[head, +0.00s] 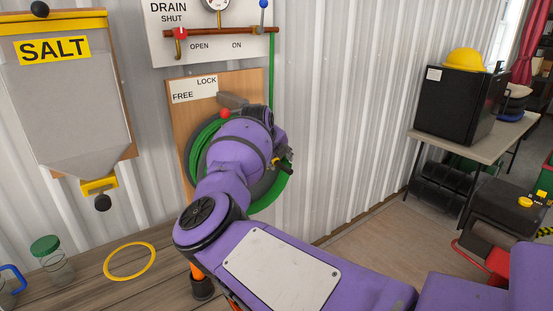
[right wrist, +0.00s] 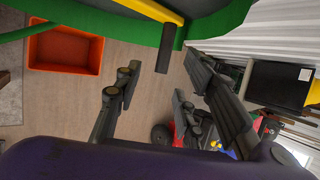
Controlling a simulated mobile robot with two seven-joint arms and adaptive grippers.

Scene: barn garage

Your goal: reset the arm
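My purple right arm reaches up from the lower right in the head view, and its wrist is in front of the hose reel (head: 270,193) with its green hose. My right gripper is mostly hidden behind the wrist there. In the right wrist view its dark fingers stand apart with nothing between them, so the right gripper (right wrist: 152,88) is open. Green hose and a yellow part (right wrist: 150,10) lie close beyond the fingers. The lock lever (head: 232,101) with a red knob is just above my wrist. My left gripper is not in view.
A salt dispenser (head: 66,100) hangs at the left. A green-lidded jar (head: 52,262) and a yellow ring (head: 130,262) are on the wooden bench. A drain panel (head: 212,48) is above. A table (head: 460,145) with a black box stands right. An orange bin (right wrist: 66,50) is on the floor.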

